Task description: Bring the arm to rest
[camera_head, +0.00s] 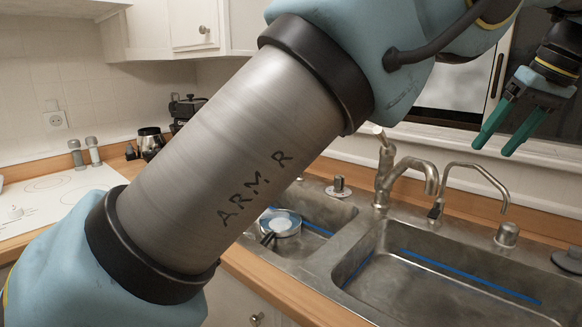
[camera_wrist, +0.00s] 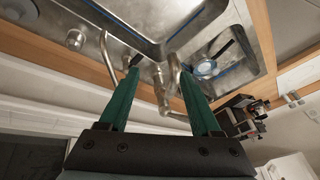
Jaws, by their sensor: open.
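My gripper (camera_head: 509,123) is at the upper right of the head view, with its two green fingers apart and nothing between them. It hangs above and behind the right sink basin, near the window. In the wrist view my gripper (camera_wrist: 160,95) shows both fingers spread, with the faucet seen beyond them. My arm crosses the middle of the head view and hides part of the counter and the left basin.
A steel double sink (camera_head: 420,285) has a large faucet (camera_head: 386,170) and a thinner tap (camera_head: 475,170) behind it. A pan (camera_head: 282,224) lies in the left basin. A coffee machine (camera_head: 186,108), shakers (camera_head: 93,151) and a white cooktop (camera_head: 50,205) are at left.

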